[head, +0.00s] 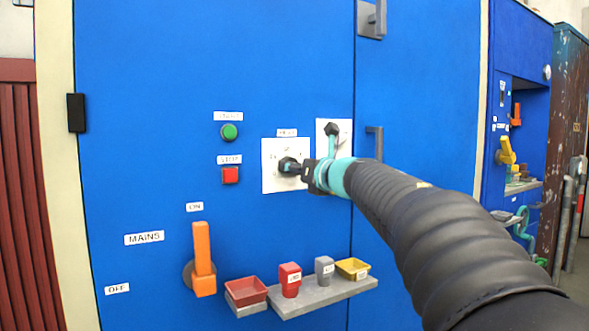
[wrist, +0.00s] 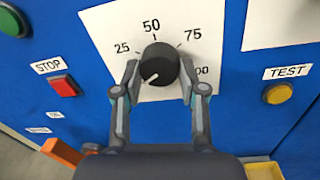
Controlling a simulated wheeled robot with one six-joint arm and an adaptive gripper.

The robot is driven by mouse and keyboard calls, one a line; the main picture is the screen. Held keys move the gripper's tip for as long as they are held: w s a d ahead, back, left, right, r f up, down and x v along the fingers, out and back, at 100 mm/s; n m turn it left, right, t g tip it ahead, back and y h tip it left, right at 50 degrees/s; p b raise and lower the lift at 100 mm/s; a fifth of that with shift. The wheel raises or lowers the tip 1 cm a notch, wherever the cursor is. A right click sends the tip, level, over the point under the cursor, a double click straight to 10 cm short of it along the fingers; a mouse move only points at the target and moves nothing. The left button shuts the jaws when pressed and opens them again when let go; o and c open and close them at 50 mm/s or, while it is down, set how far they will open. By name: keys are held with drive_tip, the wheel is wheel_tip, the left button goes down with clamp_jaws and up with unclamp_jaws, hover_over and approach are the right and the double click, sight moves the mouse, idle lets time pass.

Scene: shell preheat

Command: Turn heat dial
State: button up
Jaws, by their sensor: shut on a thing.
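The heat dial (wrist: 160,64) is a round black knob on a white plate (wrist: 110,30) marked 25, 50, 75 and 100. Its white pointer line points to the lower left, below the 25 mark. My gripper (wrist: 159,75) has one finger on each side of the knob and is shut on it. In the head view, the dial's plate (head: 270,179) is on the blue panel, and my gripper (head: 291,167) reaches it from the right, hiding much of the dial.
A green button (head: 229,131) and red STOP button (head: 230,175) are left of the dial. An orange MAINS lever (head: 203,260) and a shelf (head: 322,296) with small containers are below. A yellow TEST button (wrist: 278,94) is right of the dial.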

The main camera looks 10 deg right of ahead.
drive_tip(key=o, duration=1.2)
drive_tip(key=shift+c, duration=0.2)
drive_tip(key=v, duration=1.2)
